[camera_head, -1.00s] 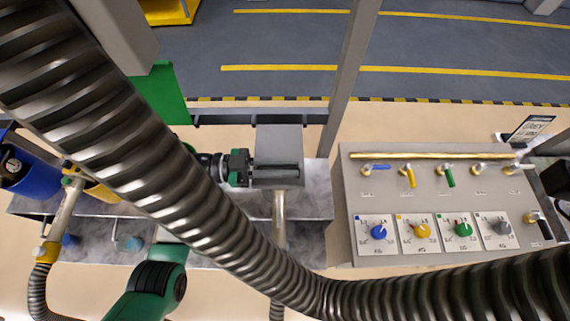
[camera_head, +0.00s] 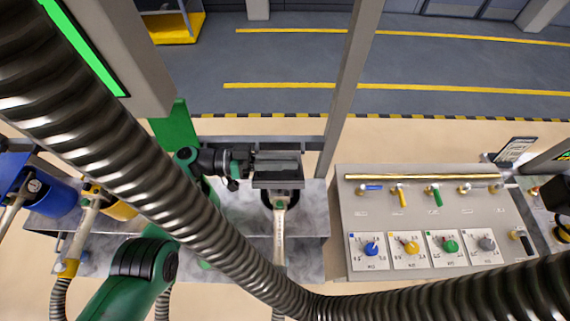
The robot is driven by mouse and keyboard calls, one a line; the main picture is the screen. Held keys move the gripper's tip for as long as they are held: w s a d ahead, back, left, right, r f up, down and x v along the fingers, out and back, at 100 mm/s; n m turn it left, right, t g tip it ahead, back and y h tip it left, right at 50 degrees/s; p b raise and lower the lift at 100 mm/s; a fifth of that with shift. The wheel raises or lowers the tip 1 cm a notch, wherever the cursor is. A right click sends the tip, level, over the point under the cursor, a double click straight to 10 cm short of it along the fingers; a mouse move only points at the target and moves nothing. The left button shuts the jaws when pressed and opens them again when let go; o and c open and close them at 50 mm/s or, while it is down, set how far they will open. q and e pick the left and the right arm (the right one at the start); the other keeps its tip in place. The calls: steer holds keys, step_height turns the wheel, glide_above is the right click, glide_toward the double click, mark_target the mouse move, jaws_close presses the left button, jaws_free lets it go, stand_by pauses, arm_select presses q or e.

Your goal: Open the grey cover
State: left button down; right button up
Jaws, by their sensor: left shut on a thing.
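The grey cover (camera_head: 277,180) is in the middle of the head view, tilted up, with its top seen at a shallow angle. Below its front edge shows a dark round opening (camera_head: 281,194) with a pale pipe running down from it. My left gripper (camera_head: 247,164) reaches in from the left and is shut on the cover at its left side. The exact grip on the cover is too small to make out.
A control panel (camera_head: 436,215) with coloured levers and dials stands to the right. A blue container (camera_head: 52,198) and a yellow one (camera_head: 118,207) are at the left. A thick corrugated hose (camera_head: 190,232) crosses the foreground. A grey post (camera_head: 348,90) rises behind.

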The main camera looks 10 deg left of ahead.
stand_by(0.3)
arm_select(q)
steer(key=c, duration=0.9)
jaws_free()
steer(key=shift+a, duration=0.1)
steer(key=b+v, duration=0.2)
steer(key=v, duration=0.9)
steer(key=shift+s+a, duration=0.1)
steer(key=shift+a, duration=0.15)
